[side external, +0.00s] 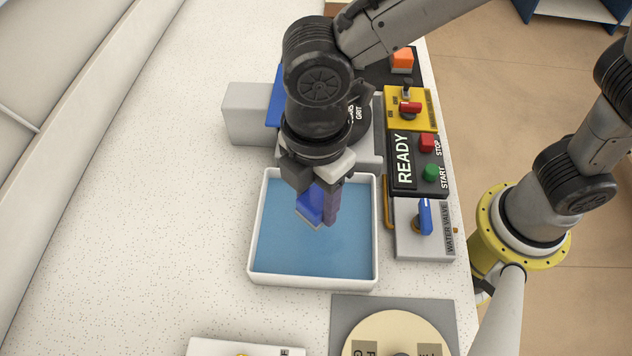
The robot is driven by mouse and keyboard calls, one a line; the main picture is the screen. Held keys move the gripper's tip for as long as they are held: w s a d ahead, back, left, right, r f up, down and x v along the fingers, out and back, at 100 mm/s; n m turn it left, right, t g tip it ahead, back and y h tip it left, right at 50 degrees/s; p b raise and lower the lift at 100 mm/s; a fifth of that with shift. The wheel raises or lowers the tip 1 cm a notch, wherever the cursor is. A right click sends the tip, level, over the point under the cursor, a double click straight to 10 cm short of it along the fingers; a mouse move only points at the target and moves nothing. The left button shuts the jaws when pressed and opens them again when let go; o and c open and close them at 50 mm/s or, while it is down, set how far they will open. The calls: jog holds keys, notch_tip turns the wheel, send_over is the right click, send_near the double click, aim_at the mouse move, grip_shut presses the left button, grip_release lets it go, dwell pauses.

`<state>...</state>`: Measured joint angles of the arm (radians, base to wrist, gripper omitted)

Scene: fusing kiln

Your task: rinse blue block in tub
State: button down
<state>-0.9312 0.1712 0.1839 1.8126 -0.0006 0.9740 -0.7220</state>
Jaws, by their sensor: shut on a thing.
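The blue block (309,207) is held tilted in my gripper (322,198), which is shut on it. The block is over the far middle part of the tub (254,255), a white-rimmed tray filled with blue water (310,251). I cannot tell whether the block's lower edge touches the water. My gripper and wrist hide the tub's far rim in part.
Right of the tub is a water valve panel (408,244) with a blue handle (425,217). Behind it are a READY panel (418,182) with red and green buttons and a yellow switch box (421,95). A round cream disc (380,325) lies in front. The counter left is clear.

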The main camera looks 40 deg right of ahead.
aim_at(316, 219)
jog(key=shift+f, duration=2.95)
jog(key=shift+r, duration=0.15)
jog(key=shift+r, duration=3.65)
jog(key=shift+r, duration=0.25)
notch_tip(316, 219, up, 11)
jog(key=w+d+m, duration=0.9)
jog(key=w+d, duration=0.3)
jog(key=w+d+m, duration=0.3)
jog(key=d+m, duration=0.2)
jog(key=d, duration=0.4)
jog(key=w+d+m, duration=0.4)
jog(key=d+m, duration=0.1)
jog(key=d, duration=0.4)
jog(key=f, duration=1.8)
jog(key=shift+s+d, duration=0.15)
jog(key=shift+d, duration=0.05)
